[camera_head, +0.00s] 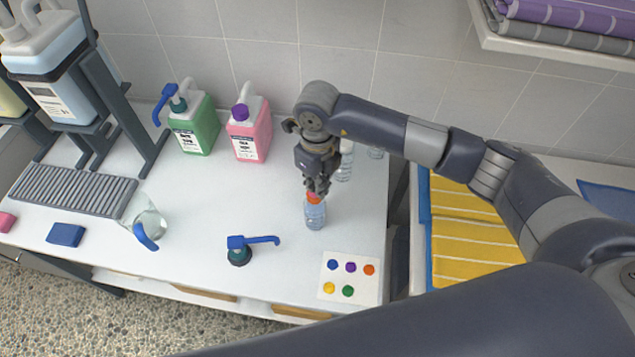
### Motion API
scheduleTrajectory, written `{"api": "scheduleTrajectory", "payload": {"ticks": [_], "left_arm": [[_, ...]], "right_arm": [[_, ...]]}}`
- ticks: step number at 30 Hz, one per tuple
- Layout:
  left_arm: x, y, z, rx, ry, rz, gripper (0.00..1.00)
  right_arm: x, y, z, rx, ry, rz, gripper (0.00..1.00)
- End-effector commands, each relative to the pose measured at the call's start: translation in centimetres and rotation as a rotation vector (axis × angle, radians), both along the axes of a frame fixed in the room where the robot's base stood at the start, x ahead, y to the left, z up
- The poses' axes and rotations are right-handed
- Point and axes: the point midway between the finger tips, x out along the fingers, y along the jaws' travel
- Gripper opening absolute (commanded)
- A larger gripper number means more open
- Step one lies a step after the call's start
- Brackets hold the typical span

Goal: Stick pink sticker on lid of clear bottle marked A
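A clear bottle (315,214) with an orange-red lid (313,198) stands upright on the white counter. I cannot read a letter on it. My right gripper (318,190) points down directly over this lid, its fingertips at or just above it; I cannot tell whether they touch. The fingers look close together, but whether they hold anything is too small to tell. A white sticker sheet (358,292) lies at the counter's front right, with blue, purple, orange, yellow and green dots and a bare lower right spot. I see no pink sticker. My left gripper is not in view.
Another clear bottle (345,165) stands behind my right gripper, partly hidden. A blue-handled pump top (240,250) lies front left of the lidded bottle. Green (196,128) and pink (250,133) jugs stand at the back. A clear container (146,217) lies left. The counter's middle is clear.

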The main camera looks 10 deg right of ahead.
Motion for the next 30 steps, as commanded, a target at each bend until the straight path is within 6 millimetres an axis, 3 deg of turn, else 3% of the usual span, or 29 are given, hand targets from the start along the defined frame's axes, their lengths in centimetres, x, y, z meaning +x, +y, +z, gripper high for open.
{"api": "scheduleTrajectory", "payload": {"ticks": [10,14,22,26,30], "left_arm": [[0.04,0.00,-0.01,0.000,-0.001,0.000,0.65],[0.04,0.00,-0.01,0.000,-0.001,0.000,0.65],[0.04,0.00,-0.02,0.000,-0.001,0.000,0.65],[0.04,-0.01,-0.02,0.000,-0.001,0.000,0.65],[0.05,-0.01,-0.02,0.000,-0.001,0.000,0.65]], "right_arm": [[-0.05,-0.02,-0.08,-0.001,0.001,0.000,0.00],[-0.05,-0.02,-0.08,-0.001,0.002,0.000,0.27],[-0.08,-0.03,-0.13,-0.002,0.002,0.000,0.28],[-0.09,-0.03,-0.15,-0.002,0.002,0.000,0.51],[-0.08,-0.04,-0.15,-0.002,0.002,0.000,0.51]]}}
